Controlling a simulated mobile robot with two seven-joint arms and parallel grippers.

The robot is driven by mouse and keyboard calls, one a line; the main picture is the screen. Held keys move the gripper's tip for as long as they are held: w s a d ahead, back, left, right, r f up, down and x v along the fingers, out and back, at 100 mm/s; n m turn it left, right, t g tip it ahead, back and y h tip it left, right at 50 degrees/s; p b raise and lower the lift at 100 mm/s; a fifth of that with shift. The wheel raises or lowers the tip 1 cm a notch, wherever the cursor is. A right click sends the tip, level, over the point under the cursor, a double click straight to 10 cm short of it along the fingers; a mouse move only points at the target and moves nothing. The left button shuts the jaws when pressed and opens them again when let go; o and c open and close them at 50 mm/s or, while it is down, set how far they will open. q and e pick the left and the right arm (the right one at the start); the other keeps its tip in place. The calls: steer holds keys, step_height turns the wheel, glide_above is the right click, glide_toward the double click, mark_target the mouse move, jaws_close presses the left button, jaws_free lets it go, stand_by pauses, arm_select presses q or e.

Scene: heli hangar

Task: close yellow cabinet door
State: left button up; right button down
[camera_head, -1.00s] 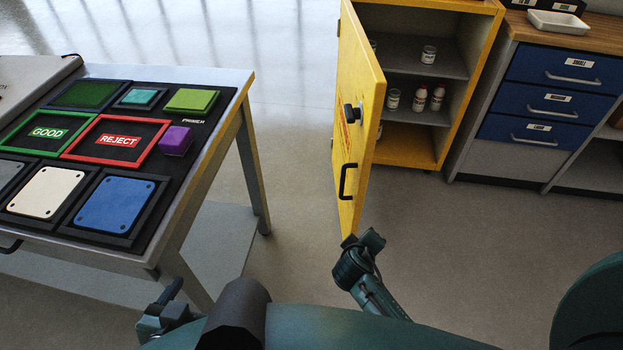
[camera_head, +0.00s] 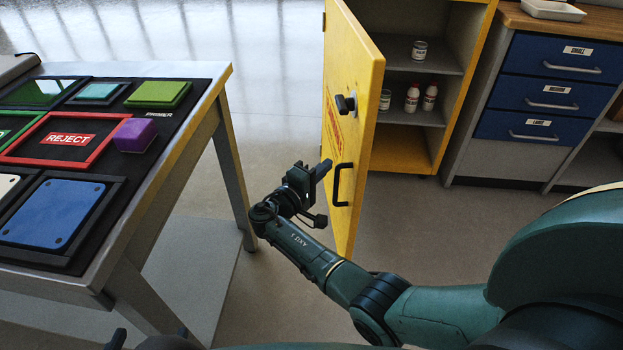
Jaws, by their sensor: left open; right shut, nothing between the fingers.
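The yellow cabinet (camera_head: 468,85) stands at the back, with its door (camera_head: 350,70) swung wide open toward me. The door's outer face looks left and carries a black latch knob (camera_head: 345,104) and a black bar handle (camera_head: 338,186). My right gripper (camera_head: 323,170) is shut and empty, on the outer side of the door just left of the handle. I cannot tell whether it touches the door. Only a dark tip of my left gripper (camera_head: 118,340) shows at the bottom edge, low on the left and far from the door.
A metal table (camera_head: 195,130) with colored pads and a purple block (camera_head: 135,135) stands on the left. Cans and bottles (camera_head: 412,98) stand on the cabinet's shelves. A blue drawer unit (camera_head: 550,90) is right of the cabinet. Floor is clear between table and door.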

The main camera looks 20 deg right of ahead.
mark_target(356, 153)
steer(key=d, duration=0.5)
steer(key=shift+w+d+p, duration=0.15)
steer(key=shift+d+p, duration=0.15)
steer(key=shift+p, duration=0.05)
steer(key=shift+d, duration=0.45)
steer(key=shift+s, duration=0.2)
